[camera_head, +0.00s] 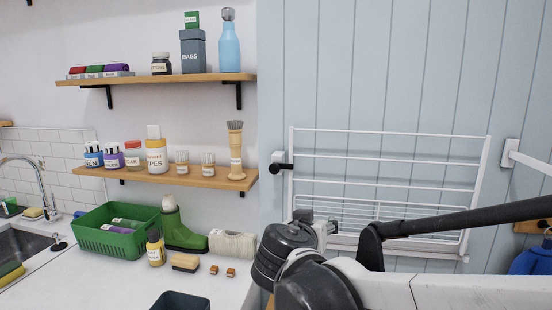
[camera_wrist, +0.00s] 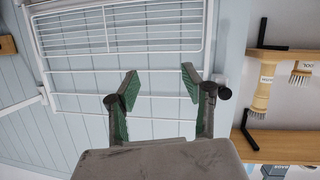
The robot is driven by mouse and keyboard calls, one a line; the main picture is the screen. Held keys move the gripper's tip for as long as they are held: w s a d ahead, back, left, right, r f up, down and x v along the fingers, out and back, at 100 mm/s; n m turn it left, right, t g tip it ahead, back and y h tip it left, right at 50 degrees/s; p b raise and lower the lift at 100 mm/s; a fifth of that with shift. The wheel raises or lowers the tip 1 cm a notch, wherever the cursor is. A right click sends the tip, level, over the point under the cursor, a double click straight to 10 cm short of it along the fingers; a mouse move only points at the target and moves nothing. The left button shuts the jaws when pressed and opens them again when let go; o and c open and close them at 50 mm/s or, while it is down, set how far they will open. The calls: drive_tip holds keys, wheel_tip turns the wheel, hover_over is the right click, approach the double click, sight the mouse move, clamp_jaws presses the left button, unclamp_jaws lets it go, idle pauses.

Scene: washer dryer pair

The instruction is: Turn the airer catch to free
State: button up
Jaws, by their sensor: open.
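The white wire airer (camera_head: 390,190) is folded up against the blue panelled wall; it also fills the upper wrist view (camera_wrist: 120,50). Its catch (camera_head: 281,168) is a black knob with a short lever, on a white mount at the airer's left edge. In the wrist view, which looks upside down, the catch (camera_wrist: 224,94) shows just right of the right finger, partly overlapped by it. My gripper (camera_wrist: 160,83) is open and empty, with green pads facing each other in front of the airer bars. In the head view my gripper (camera_head: 328,224) is below and right of the catch.
Two wooden shelves (camera_head: 215,178) with bottles and brushes stand left of the catch. The counter below holds a green basket (camera_head: 118,243), a green boot-shaped item (camera_head: 182,228) and small brushes. A white bracket (camera_head: 510,153) is right of the airer.

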sight(274, 170)
drive_tip(key=w+a+r+t+y+p, duration=0.1)
drive_tip(key=w+a+r+t, duration=0.1)
drive_tip(key=a+r, duration=0.3)
drive_tip(key=w+a+r+t+p, duration=0.1)
drive_tip(key=w+a+r+t, duration=0.1)
drive_tip(key=a, duration=0.5)
drive_tip(key=p+x, duration=0.2)
drive_tip(key=x, duration=1.1)
drive_tip(key=shift+w+a+f, duration=0.1)
drive_tip(key=shift+a+f, duration=0.05)
clamp_jaws()
